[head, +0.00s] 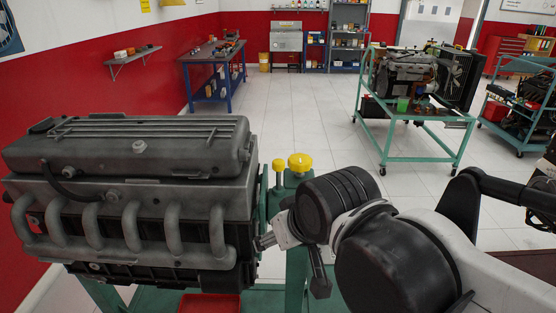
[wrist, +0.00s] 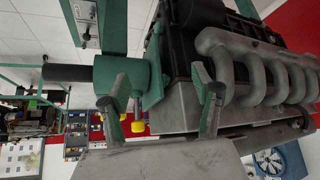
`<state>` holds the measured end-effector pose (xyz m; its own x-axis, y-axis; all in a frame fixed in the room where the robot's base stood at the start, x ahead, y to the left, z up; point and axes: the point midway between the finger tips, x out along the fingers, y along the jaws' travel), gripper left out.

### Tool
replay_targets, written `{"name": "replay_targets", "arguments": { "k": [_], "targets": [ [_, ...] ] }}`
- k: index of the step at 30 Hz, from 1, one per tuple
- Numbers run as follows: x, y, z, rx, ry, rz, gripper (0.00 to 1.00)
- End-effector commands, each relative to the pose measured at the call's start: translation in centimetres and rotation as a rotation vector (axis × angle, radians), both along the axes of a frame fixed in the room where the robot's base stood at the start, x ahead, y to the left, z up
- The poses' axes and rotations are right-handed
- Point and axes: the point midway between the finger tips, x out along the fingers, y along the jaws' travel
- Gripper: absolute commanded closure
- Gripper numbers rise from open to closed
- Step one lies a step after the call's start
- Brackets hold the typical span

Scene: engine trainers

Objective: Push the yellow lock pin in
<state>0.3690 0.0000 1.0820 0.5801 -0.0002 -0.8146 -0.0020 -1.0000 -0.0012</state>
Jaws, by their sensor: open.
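Two yellow-capped pins stand upright on the green engine stand beside the grey engine (head: 130,190) in the head view. One has a wide yellow knob (head: 300,162); the other has a smaller yellow cap (head: 278,166). I cannot tell for certain which is the lock pin. In the wrist view, a yellow cap on a metal shaft (wrist: 138,126) shows below the green stand head (wrist: 122,78), near the left finger. My gripper (wrist: 160,92) is open, with its fingers wide apart and nothing held between them. In the head view my own wrist hides much of it.
The engine's curved manifold pipes (wrist: 262,72) lie close to the right finger in the wrist view. A green cart with another engine (head: 410,120) stands farther back. A blue workbench (head: 212,70) is by the red wall. The white floor between them is clear.

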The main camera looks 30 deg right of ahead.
Motion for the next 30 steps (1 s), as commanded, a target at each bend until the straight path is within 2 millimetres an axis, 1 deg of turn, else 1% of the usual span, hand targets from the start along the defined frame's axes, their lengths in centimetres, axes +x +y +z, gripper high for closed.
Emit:
{"name": "replay_targets", "arguments": {
  "k": [1,3,5,8,12,18,27,30],
  "targets": [
    [0.2,-0.1,0.4,0.003,0.005,-0.006,0.47],
    [0.7,-0.2,1.3,0.011,0.021,-0.023,0.56],
    [1.4,-0.5,2.4,0.024,0.045,-0.048,0.56],
    [2.9,-1.0,4.8,0.052,0.1,-0.107,0.56],
    [5.4,-2.0,8.1,0.094,0.186,-0.204,0.56],
    [8.9,-3.5,12.1,0.144,0.304,-0.344,0.56],
    [14.3,-6.1,16.7,0.201,0.47,-0.554,0.56],
    [15.8,-7.0,17.8,0.214,0.518,-0.621,0.56]
  ]
}}
